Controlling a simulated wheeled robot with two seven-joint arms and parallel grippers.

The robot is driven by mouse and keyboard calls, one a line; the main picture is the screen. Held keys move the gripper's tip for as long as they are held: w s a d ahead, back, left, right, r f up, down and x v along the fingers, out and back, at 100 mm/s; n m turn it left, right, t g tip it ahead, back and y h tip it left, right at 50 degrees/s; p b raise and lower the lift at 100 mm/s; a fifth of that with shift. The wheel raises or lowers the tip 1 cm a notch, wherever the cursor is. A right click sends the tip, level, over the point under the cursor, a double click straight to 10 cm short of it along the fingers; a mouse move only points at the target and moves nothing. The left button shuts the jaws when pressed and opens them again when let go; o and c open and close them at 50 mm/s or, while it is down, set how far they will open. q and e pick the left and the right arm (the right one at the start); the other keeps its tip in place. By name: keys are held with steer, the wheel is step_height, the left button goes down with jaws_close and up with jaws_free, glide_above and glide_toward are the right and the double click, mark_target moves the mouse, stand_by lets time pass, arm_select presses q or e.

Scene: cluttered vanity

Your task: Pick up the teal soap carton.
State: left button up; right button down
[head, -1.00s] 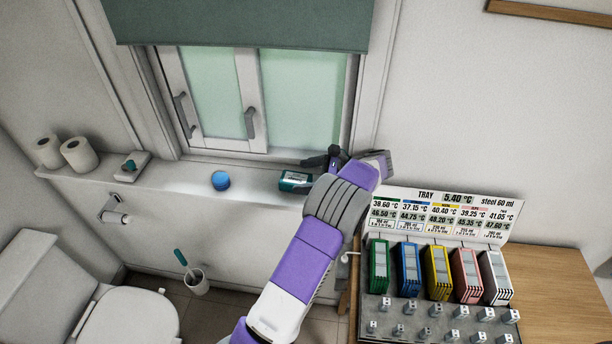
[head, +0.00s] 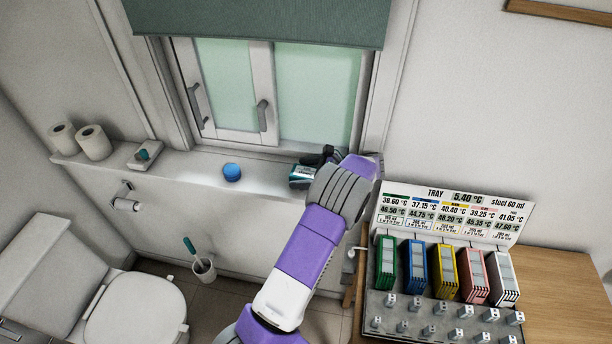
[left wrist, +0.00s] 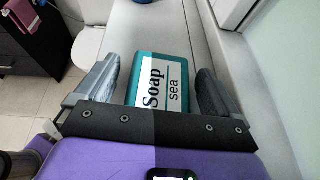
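The teal soap carton (left wrist: 161,82) with a white "Soap sea" label lies on the window ledge. In the left wrist view it sits between the two fingers of my left gripper (left wrist: 158,88), with a visible gap on each side. The gripper is open. In the head view only the left part of the carton (head: 300,175) shows; my left gripper (head: 318,158) and wrist cover the rest. My right gripper is not in view.
A blue round object (head: 232,172) stands left of the carton on the ledge (head: 195,172). Further left are a soap dish (head: 145,155) and toilet rolls (head: 93,142). A tray rack (head: 440,305) stands on the wooden counter at right. The window rises behind.

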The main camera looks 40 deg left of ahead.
arm_select(q)
steer(key=c, duration=1.1)
